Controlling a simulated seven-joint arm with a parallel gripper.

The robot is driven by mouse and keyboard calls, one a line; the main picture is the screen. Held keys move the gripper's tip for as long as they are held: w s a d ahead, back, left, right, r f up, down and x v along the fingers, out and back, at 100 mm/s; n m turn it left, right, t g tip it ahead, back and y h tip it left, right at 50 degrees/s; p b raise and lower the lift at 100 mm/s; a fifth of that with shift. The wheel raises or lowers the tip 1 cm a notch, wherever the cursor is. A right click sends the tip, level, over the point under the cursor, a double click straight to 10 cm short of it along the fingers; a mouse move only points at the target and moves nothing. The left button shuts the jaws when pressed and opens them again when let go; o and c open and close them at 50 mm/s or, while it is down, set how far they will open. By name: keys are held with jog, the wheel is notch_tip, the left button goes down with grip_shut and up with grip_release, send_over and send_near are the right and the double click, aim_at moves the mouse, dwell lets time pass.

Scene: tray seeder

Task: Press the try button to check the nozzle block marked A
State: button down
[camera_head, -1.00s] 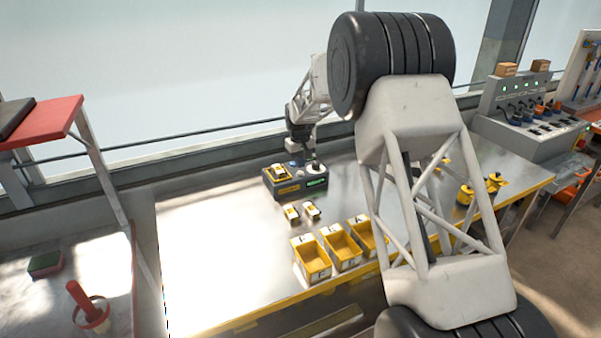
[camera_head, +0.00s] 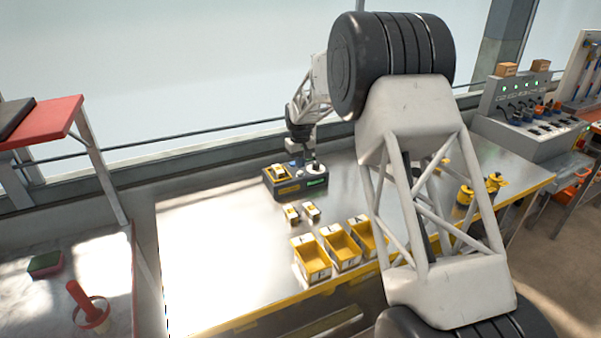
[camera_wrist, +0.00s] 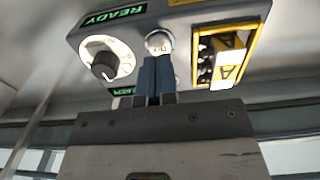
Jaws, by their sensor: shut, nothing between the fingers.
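The test box (camera_head: 289,187) stands near the back edge of the metal table. In the wrist view the box (camera_wrist: 190,18) shows a white round try button (camera_wrist: 159,43), a white dial with a black knob (camera_wrist: 107,62), and a lit green READY display (camera_wrist: 113,14). The nozzle block marked A (camera_wrist: 226,62) sits in the yellow-framed nest beside the button. My gripper (camera_wrist: 158,58) is shut and empty. Its fingertips are at the button's edge and overlap it in the picture; I cannot tell whether they touch it. In the head view my gripper (camera_head: 307,165) is small, above the box.
Two small yellow-and-white blocks (camera_head: 302,211) lie in front of the box. Several yellow bins (camera_head: 313,262) line the table's front edge. Yellow-and-black items (camera_head: 480,187) stand at the right, before a grey console (camera_head: 528,115). The table's left part is clear.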

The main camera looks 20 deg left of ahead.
aim_at(301, 172)
jog(key=shift+f, duration=1.35)
dwell(0.8)
jog(key=shift+r, duration=4)
jog(key=shift+r, duration=0.1)
jog(key=s+d+r+m, duration=0.1)
jog(key=s+d+r, duration=0.6)
jog(key=d, duration=0.4)
jog(key=s+d+r+m+t, duration=0.1)
jog(key=s+d+r+m, duration=0.1)
jog(key=s+d+r, duration=0.75)
jog(key=s+d+r+m, duration=0.1)
jog(key=s+d+r, duration=0.3)
jog(key=d, duration=0.9)
jog(key=s+d+m+t, duration=0.1)
jog(key=s+d, duration=0.5)
jog(key=s, duration=0.3)
jog(key=s+d+m, duration=0.2)
jog(key=s+d, duration=0.4)
jog(key=s, duration=0.3)
jog(key=s+d+f+m, duration=0.1)
jog(key=s+d+f, duration=0.2)
jog(key=s, duration=0.6)
jog(key=s+d+f+m, duration=0.1)
jog(key=s+d+f, duration=0.2)
jog(key=s, duration=0.6)
jog(key=shift+s+d+t, duration=0.3)
jog(key=shift+d, duration=0.2)
